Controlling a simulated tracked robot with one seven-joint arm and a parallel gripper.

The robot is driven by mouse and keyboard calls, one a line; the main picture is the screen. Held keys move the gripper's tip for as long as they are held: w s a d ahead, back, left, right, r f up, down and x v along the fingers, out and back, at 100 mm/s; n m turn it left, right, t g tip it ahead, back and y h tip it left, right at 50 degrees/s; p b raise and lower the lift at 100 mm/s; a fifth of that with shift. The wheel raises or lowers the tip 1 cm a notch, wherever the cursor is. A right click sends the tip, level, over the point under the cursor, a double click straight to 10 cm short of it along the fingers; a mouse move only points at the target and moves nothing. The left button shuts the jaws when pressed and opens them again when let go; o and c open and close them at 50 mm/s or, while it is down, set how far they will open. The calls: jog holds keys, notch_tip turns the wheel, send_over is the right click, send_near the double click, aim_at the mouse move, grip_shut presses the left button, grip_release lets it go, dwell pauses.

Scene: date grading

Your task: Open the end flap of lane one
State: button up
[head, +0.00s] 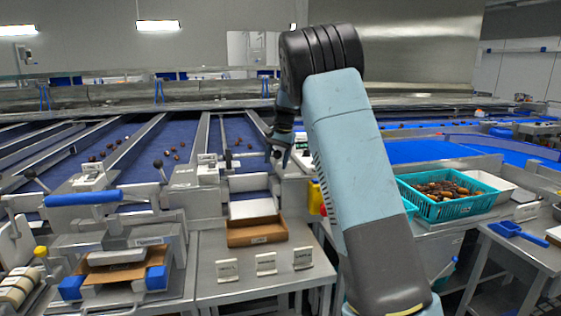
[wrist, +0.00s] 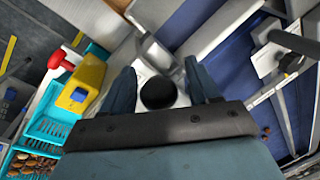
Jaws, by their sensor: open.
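My gripper (head: 279,148) is at the end of a blue lane (head: 240,134), right of centre in the head view. In the wrist view my gripper (wrist: 160,66) is open, with its two dark fingers apart. A round black knob (wrist: 158,93) shows between the fingers, seen nearly end-on; I cannot tell whether they touch it. The end flap (head: 248,183) appears as a pale panel across the lane's end, above a white chute (head: 252,208). I cannot read a lane number.
An open cardboard box (head: 256,233) stands below the chute. Another black-knobbed lever (head: 158,164) stands left. A yellow box (wrist: 82,84) with a red button (wrist: 61,61) lies close left of my gripper in the wrist view. A teal crate (head: 446,209) holds dates.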

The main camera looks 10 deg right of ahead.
jog(key=shift+f, duration=0.3)
grip_shut()
dwell(0.5)
